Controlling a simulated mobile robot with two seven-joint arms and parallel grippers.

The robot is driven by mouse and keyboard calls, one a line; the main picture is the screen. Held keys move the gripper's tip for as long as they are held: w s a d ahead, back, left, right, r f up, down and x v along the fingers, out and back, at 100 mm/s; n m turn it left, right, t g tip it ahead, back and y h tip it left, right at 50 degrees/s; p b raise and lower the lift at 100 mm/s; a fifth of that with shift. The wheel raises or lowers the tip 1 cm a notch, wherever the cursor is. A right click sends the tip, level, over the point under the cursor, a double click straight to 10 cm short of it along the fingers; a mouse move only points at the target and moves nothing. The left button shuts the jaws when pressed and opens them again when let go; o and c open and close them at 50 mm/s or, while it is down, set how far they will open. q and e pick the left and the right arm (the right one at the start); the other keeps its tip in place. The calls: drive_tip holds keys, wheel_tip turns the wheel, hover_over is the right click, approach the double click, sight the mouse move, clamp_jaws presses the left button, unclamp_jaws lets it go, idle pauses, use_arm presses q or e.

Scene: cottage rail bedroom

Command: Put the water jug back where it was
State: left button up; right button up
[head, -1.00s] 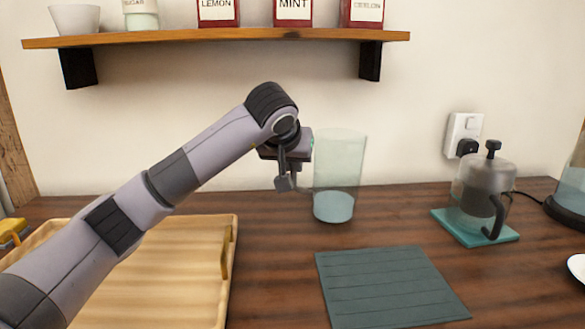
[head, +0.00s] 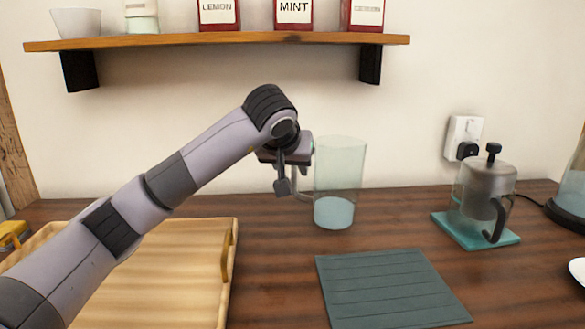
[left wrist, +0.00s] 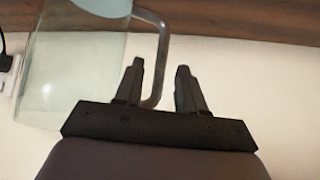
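The water jug (head: 340,165) is clear glass with pale blue water in its base. It is upright at the back of the wooden counter, behind the dark green mat, and appears to rest on the wood. My left gripper (head: 290,184) is at its left side, by the handle. In the left wrist view, the fingers (left wrist: 160,80) are apart with the jug's curved handle (left wrist: 163,45) between them, and a gap shows beside it. The jug body (left wrist: 75,75) is to the left there. My right gripper is not in view.
The slatted mat (head: 390,287) lies bare in front of the jug. A wooden tray (head: 180,275) is at left, under my arm. A French press (head: 484,195) stands on a teal trivet (head: 470,233) at right. A shelf (head: 220,39) with tins is above.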

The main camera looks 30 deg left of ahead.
use_arm(q)
drive_tip(key=v, duration=1.1)
drive_tip(key=shift+p, duration=0.45)
drive_tip(key=shift+f, duration=0.1)
